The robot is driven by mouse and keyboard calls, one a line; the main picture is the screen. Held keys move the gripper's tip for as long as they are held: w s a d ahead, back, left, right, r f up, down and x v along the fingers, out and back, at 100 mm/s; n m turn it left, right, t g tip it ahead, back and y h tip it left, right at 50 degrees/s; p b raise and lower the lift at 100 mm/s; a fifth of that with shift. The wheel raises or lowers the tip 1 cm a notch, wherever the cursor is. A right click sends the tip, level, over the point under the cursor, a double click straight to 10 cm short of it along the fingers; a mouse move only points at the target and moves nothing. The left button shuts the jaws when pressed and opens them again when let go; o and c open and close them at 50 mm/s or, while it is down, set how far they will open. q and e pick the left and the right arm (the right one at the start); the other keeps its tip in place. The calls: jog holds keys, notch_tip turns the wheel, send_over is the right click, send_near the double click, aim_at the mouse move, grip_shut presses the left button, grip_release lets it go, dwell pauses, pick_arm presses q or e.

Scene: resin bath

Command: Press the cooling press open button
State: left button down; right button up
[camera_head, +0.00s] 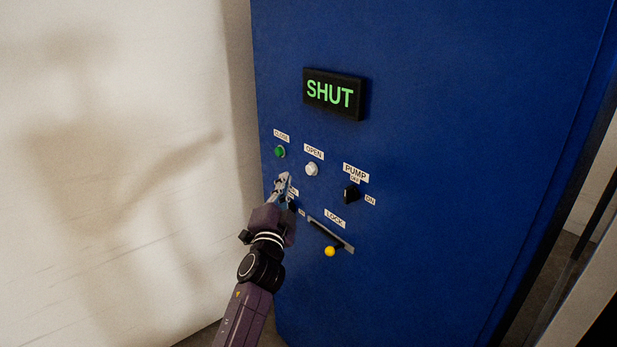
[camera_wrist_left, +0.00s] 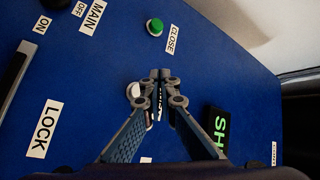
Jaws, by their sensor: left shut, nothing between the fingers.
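The white open button (camera_head: 311,169) sits under its OPEN label (camera_head: 314,152) on the blue press panel. My left gripper (camera_head: 284,180) is shut and empty, to the left of and slightly below the button in the head view. In the left wrist view the shut fingertips (camera_wrist_left: 160,75) are in front of the panel, and the white button (camera_wrist_left: 134,92) shows partly hidden behind them. I cannot tell whether the tips touch the panel. The display (camera_head: 334,94) reads SHUT in green. My right gripper is not in view.
A green close button (camera_head: 280,151) is left of the open button. A black pump switch (camera_head: 351,193) is to the right. A lock slot with a yellow knob (camera_head: 330,251) is below. A pale wall (camera_head: 110,120) stands at the left.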

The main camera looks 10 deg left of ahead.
aim_at(311, 169)
pick_arm(q)
jog(key=w+d+b, duration=0.2)
jog(key=w, duration=0.1)
jog(key=shift+w+d+b, duration=0.2)
jog(key=shift+d+b, duration=0.1)
jog(key=shift+d, duration=0.05)
dwell(0.3)
dwell(0.9)
jog(key=shift+w+d+b, duration=0.25)
jog(key=shift+w+b, duration=0.1)
jog(key=shift+b, duration=0.05)
